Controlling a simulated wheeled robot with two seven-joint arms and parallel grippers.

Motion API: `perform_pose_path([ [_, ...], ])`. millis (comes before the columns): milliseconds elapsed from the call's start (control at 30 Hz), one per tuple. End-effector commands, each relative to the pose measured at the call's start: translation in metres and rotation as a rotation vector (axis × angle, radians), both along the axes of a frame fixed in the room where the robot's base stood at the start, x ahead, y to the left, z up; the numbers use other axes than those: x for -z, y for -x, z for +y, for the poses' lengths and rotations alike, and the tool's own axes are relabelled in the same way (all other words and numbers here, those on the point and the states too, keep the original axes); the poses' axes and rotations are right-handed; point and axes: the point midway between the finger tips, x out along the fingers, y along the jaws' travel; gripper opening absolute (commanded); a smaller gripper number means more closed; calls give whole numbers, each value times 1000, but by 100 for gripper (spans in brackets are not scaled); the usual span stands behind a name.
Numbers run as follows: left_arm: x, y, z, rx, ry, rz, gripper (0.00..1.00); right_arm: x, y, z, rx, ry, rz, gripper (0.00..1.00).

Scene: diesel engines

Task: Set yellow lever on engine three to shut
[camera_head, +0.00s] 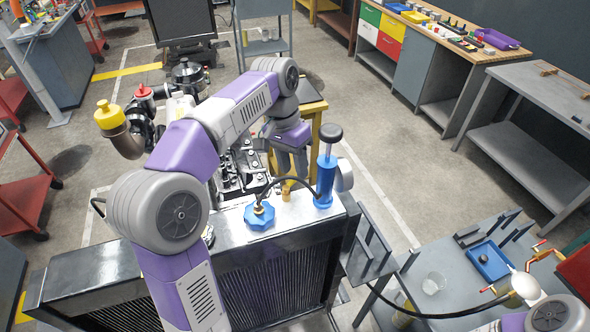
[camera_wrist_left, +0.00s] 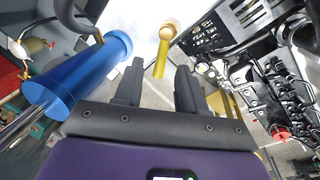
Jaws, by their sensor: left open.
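A yellow lever (camera_wrist_left: 162,58) with a round knob at its end stands beyond my left fingertips in the left wrist view, apart from them. A small yellow piece at the engine's front, probably the same lever (camera_head: 286,190), shows just below my gripper in the head view. My left gripper (camera_head: 293,168) points down over the engine (camera_head: 232,172), and its two fingers (camera_wrist_left: 160,80) are apart with nothing between them. My left arm hides part of the engine. My right gripper is out of view; only a piece of my right arm shows at the lower right.
A blue cylinder with a black knob (camera_head: 325,180) stands close right of my gripper; it is large in the left wrist view (camera_wrist_left: 85,70). A blue cap (camera_head: 259,216) with a black hose sits on the radiator (camera_head: 230,275). A grey cart (camera_head: 440,265) stands right.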

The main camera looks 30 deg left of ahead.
Motion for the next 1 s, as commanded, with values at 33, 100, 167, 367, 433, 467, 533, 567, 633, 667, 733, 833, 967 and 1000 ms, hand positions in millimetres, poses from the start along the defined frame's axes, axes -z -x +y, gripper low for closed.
perform_pose_path([
  [33, 6, 1, -1, -1, 0, 1, 40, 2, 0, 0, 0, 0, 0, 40],
  [100, 11, 1, -2, -1, 0, 0, 40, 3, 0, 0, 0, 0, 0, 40],
  [167, 13, 1, -2, -1, 0, -1, 40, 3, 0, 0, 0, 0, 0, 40],
  [367, 14, 0, -3, -1, 0, -2, 40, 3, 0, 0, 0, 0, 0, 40],
  [433, 13, 0, -3, 0, 0, -2, 40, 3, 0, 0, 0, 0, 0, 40],
  [467, 13, 0, -3, 0, 0, -2, 36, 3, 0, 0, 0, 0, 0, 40],
  [533, 13, 1, -3, 0, 0, -1, 25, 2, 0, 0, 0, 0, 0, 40],
  [567, 13, 0, -3, 0, 0, -1, 20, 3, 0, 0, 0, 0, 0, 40],
  [633, 13, 0, -3, 0, 0, -1, 9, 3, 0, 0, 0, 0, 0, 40],
  [667, 13, 0, -3, 0, 0, -1, 5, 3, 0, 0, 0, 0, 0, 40],
  [733, 13, 0, -3, 0, 0, -1, 0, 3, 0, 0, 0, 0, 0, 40],
  [833, 13, 0, -3, 0, 0, -1, 0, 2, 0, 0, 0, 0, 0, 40],
  [967, 13, 1, -2, -7, 0, -2, 0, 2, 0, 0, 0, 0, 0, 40],
  [1000, 13, 1, -2, -14, 0, -1, 0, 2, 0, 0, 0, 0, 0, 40],
])
